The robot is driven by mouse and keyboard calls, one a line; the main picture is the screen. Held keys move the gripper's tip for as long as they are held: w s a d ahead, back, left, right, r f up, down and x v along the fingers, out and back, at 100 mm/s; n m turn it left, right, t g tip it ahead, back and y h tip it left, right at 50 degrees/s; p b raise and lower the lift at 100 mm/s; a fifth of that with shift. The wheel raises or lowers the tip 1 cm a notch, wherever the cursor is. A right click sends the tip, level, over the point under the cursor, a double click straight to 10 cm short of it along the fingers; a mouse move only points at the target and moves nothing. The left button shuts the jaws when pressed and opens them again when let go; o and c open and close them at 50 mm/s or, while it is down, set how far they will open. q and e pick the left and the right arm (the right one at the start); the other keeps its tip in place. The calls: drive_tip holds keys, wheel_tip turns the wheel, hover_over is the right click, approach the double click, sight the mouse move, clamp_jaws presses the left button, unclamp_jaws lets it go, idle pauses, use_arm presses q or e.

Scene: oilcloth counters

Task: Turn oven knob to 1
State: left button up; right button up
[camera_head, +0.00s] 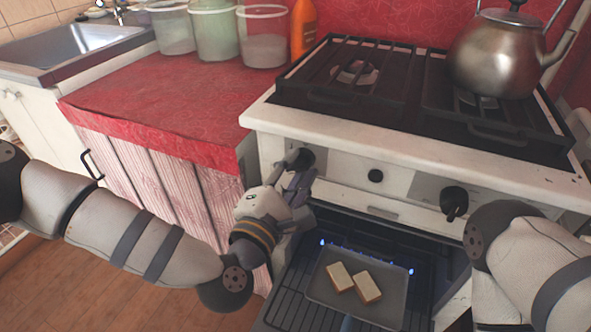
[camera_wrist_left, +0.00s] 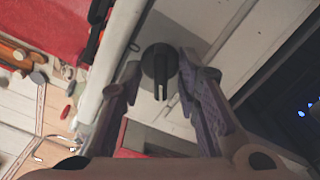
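The white oven's front panel has a black left knob (camera_head: 300,158), a small black middle knob (camera_head: 376,176) and a black right knob (camera_head: 453,200). My left gripper (camera_head: 299,180) is at the left knob and partly hides it. In the left wrist view, the left knob (camera_wrist_left: 160,64) lies between the fingertips of my left gripper (camera_wrist_left: 158,80), its ridge pointing down in the picture. The fingers are spread, with a gap visible on the left side of the knob. The markings around the knob are not readable. My right arm shows at the lower right; its gripper is out of view.
Below the panel, the oven is open, with blue flames and two bread slices (camera_head: 354,282) on a tray (camera_head: 391,309). A metal kettle (camera_head: 497,55) stands on the stove. The red counter (camera_head: 165,95) holds several containers and an orange bottle (camera_head: 302,28) at the back.

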use_arm(q)
clamp_jaws()
drive_tip(key=shift+m, duration=0.4)
use_arm(e)
drive_tip(key=shift+w+r, duration=0.15)
drive_tip(key=shift+r, duration=0.05)
use_arm(q)
drive_tip(key=shift+r+m+p, duration=0.2)
drive_tip(key=shift+m+p, duration=0.5)
drive_tip(key=shift+m, duration=0.3)
drive_tip(key=m+p, duration=0.1)
drive_tip(key=m, duration=0.2)
drive_tip(key=shift+m, duration=0.4)
drive_tip(key=m+p, duration=0.1)
drive_tip(key=m, duration=0.2)
drive_tip(key=shift+p, duration=0.3)
drive_tip(key=shift+f+m+p, duration=0.15)
drive_tip(key=shift+m+p, duration=0.2)
drive_tip(key=shift+m, duration=0.75)
use_arm(e)
drive_tip(key=w+r+t, duration=0.1)
drive_tip(key=w+r, duration=0.3)
drive_tip(key=shift+r, duration=0.3)
drive_tip(key=shift+t, duration=0.3)
